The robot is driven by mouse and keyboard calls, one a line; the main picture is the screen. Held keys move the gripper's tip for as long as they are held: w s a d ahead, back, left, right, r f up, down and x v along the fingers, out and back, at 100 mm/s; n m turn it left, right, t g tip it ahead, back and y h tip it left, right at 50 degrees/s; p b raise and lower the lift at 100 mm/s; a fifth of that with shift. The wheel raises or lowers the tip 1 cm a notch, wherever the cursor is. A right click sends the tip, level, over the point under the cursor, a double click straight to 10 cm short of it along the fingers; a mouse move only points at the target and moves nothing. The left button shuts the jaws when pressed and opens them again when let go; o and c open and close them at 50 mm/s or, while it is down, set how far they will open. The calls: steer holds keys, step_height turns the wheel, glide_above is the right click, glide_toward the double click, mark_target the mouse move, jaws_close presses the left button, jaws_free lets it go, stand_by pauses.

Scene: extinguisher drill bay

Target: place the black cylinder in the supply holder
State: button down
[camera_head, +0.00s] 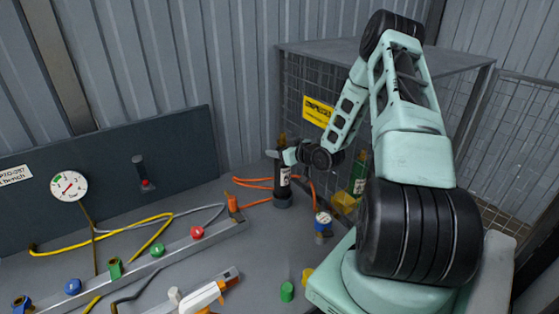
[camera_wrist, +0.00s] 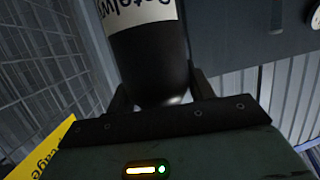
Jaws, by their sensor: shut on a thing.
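The black cylinder (camera_head: 284,177) is upright, with a pale label and a brass-coloured top, near the back of the bench in the head view. My gripper (camera_head: 280,155) is shut around its upper part. In the wrist view the cylinder (camera_wrist: 150,58) lies between the two dark fingers (camera_wrist: 160,88), its label partly cut off by the frame. A dark round holder (camera_head: 283,202), which looks like the supply holder, is directly below the cylinder. The cylinder's lower end meets the holder's rim; I cannot tell whether it is seated inside.
A green cylinder (camera_head: 359,172) stands to the right, near a yellow block (camera_head: 345,202). Orange hose (camera_head: 256,184) runs beside the holder. A wire cage (camera_head: 305,110) with a yellow sign is behind. A manifold rail (camera_head: 175,252) lies left.

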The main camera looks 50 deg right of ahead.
steer(key=shift+f+p, duration=0.65)
steer(key=shift+f, duration=1.6)
steer(key=c, duration=0.6)
jaws_free()
steer(key=shift+o, duration=0.2)
steer(key=b+v, duration=0.3)
steer(key=v, duration=0.9)
steer(key=shift+r+b, duration=0.15)
steer(key=shift+b, duration=0.2)
